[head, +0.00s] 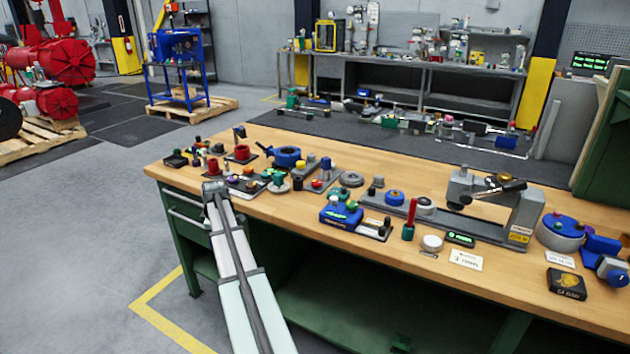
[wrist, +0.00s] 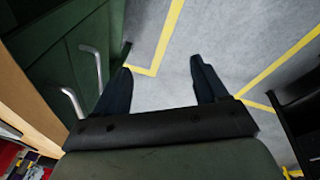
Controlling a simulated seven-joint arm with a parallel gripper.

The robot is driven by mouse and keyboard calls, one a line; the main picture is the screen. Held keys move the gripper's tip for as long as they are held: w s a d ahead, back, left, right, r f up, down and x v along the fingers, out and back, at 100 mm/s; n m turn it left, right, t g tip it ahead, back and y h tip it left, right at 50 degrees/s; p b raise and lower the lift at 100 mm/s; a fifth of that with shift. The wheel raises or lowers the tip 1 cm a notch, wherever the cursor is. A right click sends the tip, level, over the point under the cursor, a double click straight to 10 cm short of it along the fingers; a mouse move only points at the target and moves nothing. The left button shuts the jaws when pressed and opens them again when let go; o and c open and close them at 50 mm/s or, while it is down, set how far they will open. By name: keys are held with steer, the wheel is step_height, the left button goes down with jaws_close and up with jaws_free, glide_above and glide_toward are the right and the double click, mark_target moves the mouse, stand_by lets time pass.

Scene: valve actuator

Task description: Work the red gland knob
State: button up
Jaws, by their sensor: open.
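Several small red parts stand among the fittings on the left end of the bench, including a red cylindrical part (head: 241,153) on a dark plate and a smaller red part (head: 212,165) nearer the front edge. I cannot tell which of them is the red gland knob. My gripper (wrist: 160,66) shows in the wrist view with its two dark fingers spread wide and nothing between them. It is over the grey floor, beside the bench front, apart from the fittings. In the head view my arm reaches up to the bench's front left edge, and the fingers are not discernible there.
The wooden bench top (head: 285,212) is crowded at its left end with a blue ring-shaped part (head: 287,156) and other small fittings. A large grey clamp-like fixture (head: 525,212) stands at the right. Drawer handles (wrist: 70,102) protrude from the green bench front, close left of my fingers.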

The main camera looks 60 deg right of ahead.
steer(key=s+d+r+n, duration=0.1)
steer(key=d+r, duration=0.3)
steer(key=d, duration=0.1)
steer(key=s+d+r+n+h, duration=0.1)
steer(key=s+d+r, duration=0.1)
steer(key=d+r, duration=0.3)
steer(key=s+d+r+n+h, duration=0.1)
steer(key=s+d+r, duration=0.1)
steer(key=d+r, duration=0.3)
steer(key=shift+s+d+r+g, duration=0.15)
steer(key=shift+d+g, duration=0.25)
steer(key=shift+d, duration=0.65)
steer(key=s+d+r+n+g+h, duration=0.1)
steer(key=s+d+r+n+g, duration=0.1)
steer(key=s+d+r, duration=0.35)
steer(key=s+d+r+n+g, duration=0.1)
steer(key=s+d+r+n, duration=0.2)
steer(key=s+d, duration=0.4)
glide_toward(316, 182)
steer(key=shift+h, duration=0.3)
steer(key=x, duration=0.8)
steer(key=shift+a+f, duration=0.2)
steer(key=c, duration=1.1)
steer(key=shift+o, duration=0.2)
